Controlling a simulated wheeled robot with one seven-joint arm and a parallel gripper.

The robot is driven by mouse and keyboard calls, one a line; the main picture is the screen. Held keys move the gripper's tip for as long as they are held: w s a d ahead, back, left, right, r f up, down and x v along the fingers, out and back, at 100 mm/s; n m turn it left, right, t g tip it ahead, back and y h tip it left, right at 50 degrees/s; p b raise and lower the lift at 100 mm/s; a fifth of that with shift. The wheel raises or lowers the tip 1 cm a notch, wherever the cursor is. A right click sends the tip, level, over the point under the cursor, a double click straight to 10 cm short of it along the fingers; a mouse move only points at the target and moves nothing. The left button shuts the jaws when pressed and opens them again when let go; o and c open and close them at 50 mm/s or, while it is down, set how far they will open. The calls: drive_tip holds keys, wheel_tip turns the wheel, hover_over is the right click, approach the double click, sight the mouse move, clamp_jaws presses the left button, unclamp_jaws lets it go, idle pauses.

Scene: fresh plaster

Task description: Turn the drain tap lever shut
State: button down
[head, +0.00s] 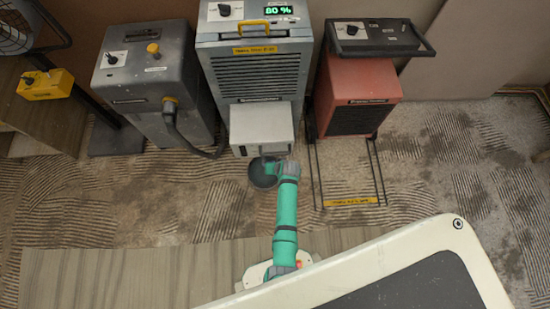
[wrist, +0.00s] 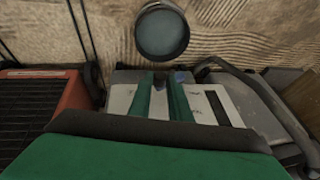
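The light grey tank front (head: 262,125) juts from the base of a tall grey machine (head: 255,72) with a display reading 80 %. The tank's pale face also shows in the wrist view (wrist: 203,108). My gripper (wrist: 161,84) points at this face, its two green fingers apart with a gap between them. A small bluish-purple piece (wrist: 183,78) shows by the right fingertip; I cannot tell whether it is the drain tap lever. In the head view, my green arm reaches to just in front of the tank and hides the tap area.
A grey machine with a hose (head: 155,85) stands left, a red heater (head: 358,95) right.

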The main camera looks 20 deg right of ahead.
drive_tip(key=f+y, duration=0.1)
drive_tip(key=d+f+t+y, duration=0.1)
drive_tip(key=y, duration=0.1)
drive_tip(key=f+m+y, duration=0.1)
drive_tip(key=y, duration=0.1)
drive_tip(key=shift+s+d+t, duration=0.25)
drive_tip(key=shift+t, duration=0.15)
idle(0.3)
drive_tip(key=shift+s+f, duration=0.1)
drive_tip(key=shift+f, duration=0.05)
drive_tip(key=c, duration=1.7)
unclamp_jaws()
drive_tip(key=shift+o, duration=0.2)
drive_tip(key=shift+d, duration=0.1)
